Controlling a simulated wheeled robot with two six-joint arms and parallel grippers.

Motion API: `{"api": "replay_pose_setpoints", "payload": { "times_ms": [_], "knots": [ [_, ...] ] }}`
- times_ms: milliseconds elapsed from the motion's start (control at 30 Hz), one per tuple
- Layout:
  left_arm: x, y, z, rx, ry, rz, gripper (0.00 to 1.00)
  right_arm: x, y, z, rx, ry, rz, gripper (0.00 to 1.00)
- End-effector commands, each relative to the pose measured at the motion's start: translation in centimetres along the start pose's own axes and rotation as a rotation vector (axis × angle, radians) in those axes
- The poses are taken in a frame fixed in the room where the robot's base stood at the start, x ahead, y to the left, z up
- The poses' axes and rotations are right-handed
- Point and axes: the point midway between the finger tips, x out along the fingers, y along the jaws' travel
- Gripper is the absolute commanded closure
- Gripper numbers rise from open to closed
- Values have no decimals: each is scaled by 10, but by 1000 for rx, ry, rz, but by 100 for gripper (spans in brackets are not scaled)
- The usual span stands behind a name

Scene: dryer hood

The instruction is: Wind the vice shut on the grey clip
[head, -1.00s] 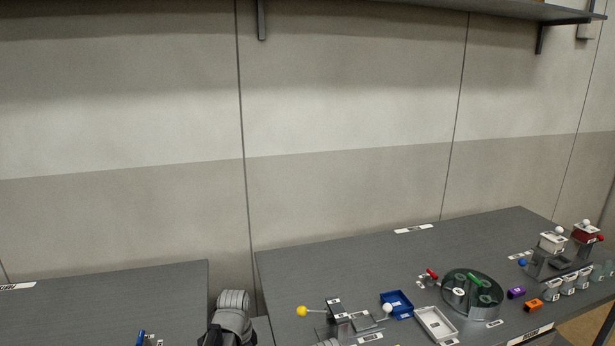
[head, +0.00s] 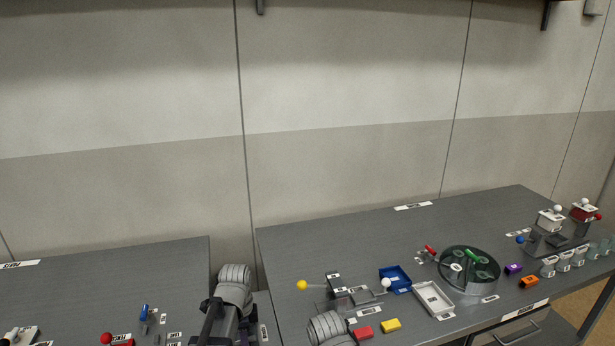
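A metal fixture (head: 338,287) stands at the left of the right-hand table, with a yellow ball (head: 302,285) on a rod to its left and a white ball (head: 386,283) at its right. It may be the vice, but I cannot tell. I cannot pick out the grey clip for sure; small grey pieces (head: 144,329) lie by a blue-topped part on the left table. My two grey arms show at the bottom centre, one between the tables and one in front of the fixture. I cannot make out fingertips of either gripper.
A round dark turntable (head: 468,284) stands further right. A gap separates the tables. The right table's back left is clear.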

Motion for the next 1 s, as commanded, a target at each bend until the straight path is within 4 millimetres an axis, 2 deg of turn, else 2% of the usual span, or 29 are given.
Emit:
{"api": "replay_pose_setpoints", "payload": {
  "times_ms": [100,333,600,1000],
  "knots": [
    [0,0,0,52,0,1,100,0,0,0,0,0,0,100],
    [0,0,0,54,0,1,100,0,0,0,0,0,0,100],
    [0,0,0,-127,0,1,100,0,0,0,0,0,0,100],
    [0,0,0,-143,0,1,100,0,0,0,0,0,0,100]
  ]
}}
